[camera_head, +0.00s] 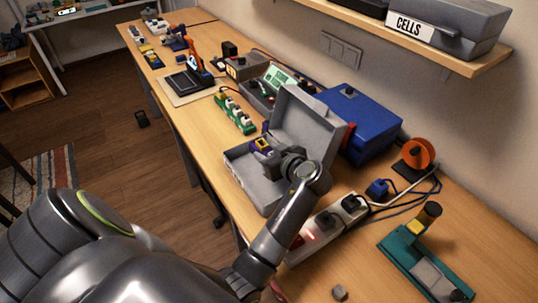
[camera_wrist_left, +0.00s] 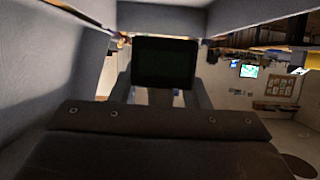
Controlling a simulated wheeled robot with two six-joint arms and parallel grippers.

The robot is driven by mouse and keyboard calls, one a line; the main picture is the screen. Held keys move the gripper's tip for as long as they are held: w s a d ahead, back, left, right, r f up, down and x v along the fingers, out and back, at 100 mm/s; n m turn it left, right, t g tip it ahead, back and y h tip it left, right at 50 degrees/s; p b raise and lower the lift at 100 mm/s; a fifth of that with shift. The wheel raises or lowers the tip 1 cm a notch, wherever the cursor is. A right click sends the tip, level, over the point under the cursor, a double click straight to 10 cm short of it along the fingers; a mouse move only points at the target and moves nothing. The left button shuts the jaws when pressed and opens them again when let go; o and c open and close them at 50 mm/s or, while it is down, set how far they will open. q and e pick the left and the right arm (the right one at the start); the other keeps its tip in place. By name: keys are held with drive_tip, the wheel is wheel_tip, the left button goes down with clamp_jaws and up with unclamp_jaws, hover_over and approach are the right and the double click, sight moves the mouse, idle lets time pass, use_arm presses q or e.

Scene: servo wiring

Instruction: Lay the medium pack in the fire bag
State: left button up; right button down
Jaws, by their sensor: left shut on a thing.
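The fire bag (camera_head: 312,122) is a grey box standing open on the bench, its lid raised on the side toward the wall. My left gripper (camera_head: 270,151) is over the bag's open tray and shut on a small pack (camera_head: 262,144) with purple and yellow on it. In the left wrist view the pack (camera_wrist_left: 165,63) is a dark block between the fingers, with grey walls around it. I cannot tell whether the pack touches the bag's floor. My forearm hides part of the tray. My right gripper is not in view.
A blue case (camera_head: 358,120) stands behind the lid. A power strip (camera_head: 335,221) with plugs lies near the bag's right side. A green and white row of blocks (camera_head: 235,114) is to the left. A teal tool (camera_head: 425,264) and an orange spool (camera_head: 418,153) are further right.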

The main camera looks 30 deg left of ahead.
use_arm(q)
drive_tip(key=shift+f, duration=0.65)
drive_tip(key=shift+f+b, duration=0.65)
drive_tip(key=o, duration=1.3)
drive_tip(key=shift+s, duration=0.1)
drive_tip(key=shift+c, duration=0.2)
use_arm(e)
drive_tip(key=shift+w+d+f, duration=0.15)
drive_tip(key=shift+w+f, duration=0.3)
use_arm(q)
drive_tip(key=shift+r, duration=0.2)
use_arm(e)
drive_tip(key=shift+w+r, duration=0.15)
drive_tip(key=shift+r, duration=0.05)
